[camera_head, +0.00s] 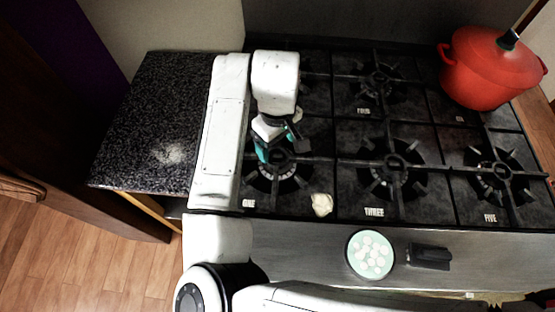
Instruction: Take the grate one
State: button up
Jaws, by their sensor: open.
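The grate one (275,181) is a black cross-shaped grate over a round burner at the near left of the stove. A small white label, apparently "ONE", is at its lower left. My gripper (283,151) is above the back part of this grate, its fingers apart. A teal part shows on its left side and a dark finger on its right. I see nothing held between the fingers. My arm and gripper hide the back of the grate, and I cannot tell whether the fingers touch it.
Grates three (393,165), four (380,78) and five (497,172) are nearby. A red lidded pot (485,75) stands at back right. A cream lump (321,204) lies right of grate one. A pale green dish (355,262) with white pieces sits in front. The speckled counter (150,115) is clear.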

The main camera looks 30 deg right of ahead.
aim_at(277, 157)
jog(key=shift+f+b, duration=0.8)
jog(key=shift+f, duration=1.1)
jog(key=c, duration=0.8)
jog(key=shift+c, duration=0.4)
notch_tip(277, 157, up, 8)
jog(key=p, duration=0.7)
